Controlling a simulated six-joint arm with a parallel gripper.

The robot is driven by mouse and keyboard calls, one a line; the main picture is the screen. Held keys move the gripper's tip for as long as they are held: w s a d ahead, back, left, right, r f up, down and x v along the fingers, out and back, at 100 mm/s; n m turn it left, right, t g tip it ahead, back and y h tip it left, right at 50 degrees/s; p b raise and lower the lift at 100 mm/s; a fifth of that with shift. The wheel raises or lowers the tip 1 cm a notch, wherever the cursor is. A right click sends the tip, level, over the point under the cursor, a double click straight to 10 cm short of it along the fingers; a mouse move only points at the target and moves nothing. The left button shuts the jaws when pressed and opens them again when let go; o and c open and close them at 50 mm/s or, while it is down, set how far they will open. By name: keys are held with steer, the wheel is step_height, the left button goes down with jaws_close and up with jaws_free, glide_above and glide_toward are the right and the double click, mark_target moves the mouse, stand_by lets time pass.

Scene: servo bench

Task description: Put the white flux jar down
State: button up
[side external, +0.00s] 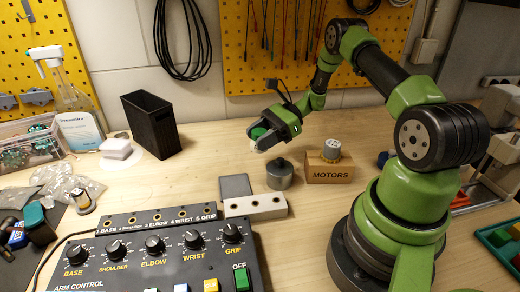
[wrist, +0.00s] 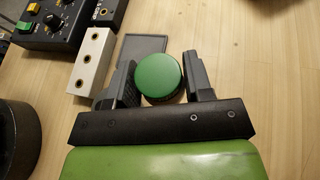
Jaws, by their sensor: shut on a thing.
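The white flux jar shows a green lid (wrist: 160,75) in the wrist view, between the two grey fingers of my gripper (wrist: 161,84). In the side view the jar (side external: 257,145) sits in my gripper (side external: 268,136), with its white body partly hidden by the fingers. My gripper is shut on the jar. The jar appears held above the bench, but the gap under it is hard to judge.
A MOTORS box (side external: 329,173) stands to the right, the control panel (side external: 157,255) in front. Bare wood lies left of the gripper.

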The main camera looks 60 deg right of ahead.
mark_target(259, 131)
step_height(259, 131, up, 4)
steer(key=shift+w, duration=0.1)
steer(key=w+a+m+t+h, duration=0.3)
steer(key=w+a+m+t, duration=0.1)
steer(key=w+a, duration=1)
steer(key=f, duration=0.6)
steer(key=a+f, duration=0.1)
steer(key=f, duration=0.2)
steer(key=shift+s+f, duration=0.35)
steer(key=shift+m+h, duration=0.3)
steer(key=shift+f, duration=0.15)
steer(key=o, duration=1)
steer(key=shift+o, duration=0.2)
